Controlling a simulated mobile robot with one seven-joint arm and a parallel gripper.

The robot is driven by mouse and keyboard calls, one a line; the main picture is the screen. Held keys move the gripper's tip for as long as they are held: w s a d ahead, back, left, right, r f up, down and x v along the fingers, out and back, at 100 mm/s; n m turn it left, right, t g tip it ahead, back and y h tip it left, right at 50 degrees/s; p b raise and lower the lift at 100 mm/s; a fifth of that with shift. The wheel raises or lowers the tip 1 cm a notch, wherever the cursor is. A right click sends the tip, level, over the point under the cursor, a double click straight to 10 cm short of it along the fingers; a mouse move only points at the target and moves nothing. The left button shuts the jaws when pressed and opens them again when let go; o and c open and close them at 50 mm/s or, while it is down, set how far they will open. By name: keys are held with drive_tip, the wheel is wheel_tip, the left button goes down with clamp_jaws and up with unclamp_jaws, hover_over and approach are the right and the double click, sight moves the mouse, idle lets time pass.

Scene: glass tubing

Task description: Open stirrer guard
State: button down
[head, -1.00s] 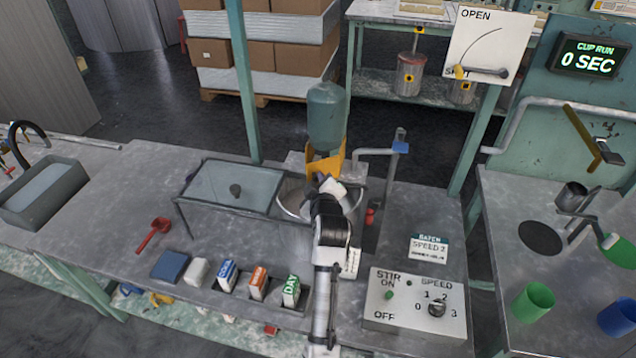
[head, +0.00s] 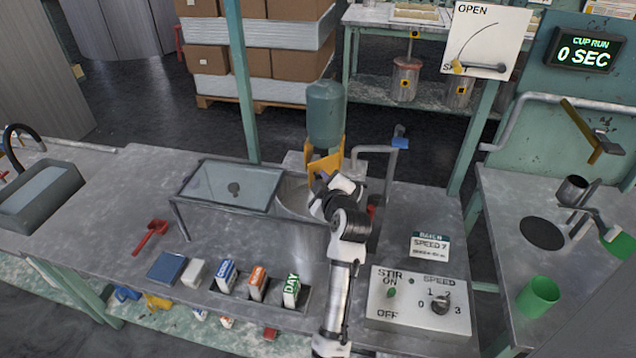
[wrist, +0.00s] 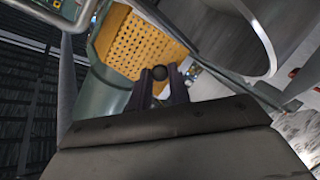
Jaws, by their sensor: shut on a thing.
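The orange-yellow guard (head: 324,163), a perforated panel, stands at the stirring pot below the green motor housing (head: 325,112). The panel fills the upper middle of the wrist view (wrist: 143,40). My gripper (head: 323,183) is at the front of the guard, over the pot's right side. My wrist and arm hide part of the pot (head: 292,195) and the guard's lower part in the head view.
A glass-topped frame (head: 228,187) stands left of the pot. A bent pipe (head: 378,152) with a blue handle rises to the right. The stirrer switch panel (head: 418,303) and a batch card (head: 430,247) are at the right front. Small boxes (head: 257,287) line the front edge.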

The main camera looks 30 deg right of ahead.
drive_tip(key=c, duration=1.3)
unclamp_jaws()
drive_tip(key=shift+s, duration=0.1)
drive_tip(key=b+v, duration=0.4)
drive_tip(key=v, duration=0.9)
drive_tip(key=shift+s, duration=0.3)
drive_tip(key=shift+c, duration=0.4)
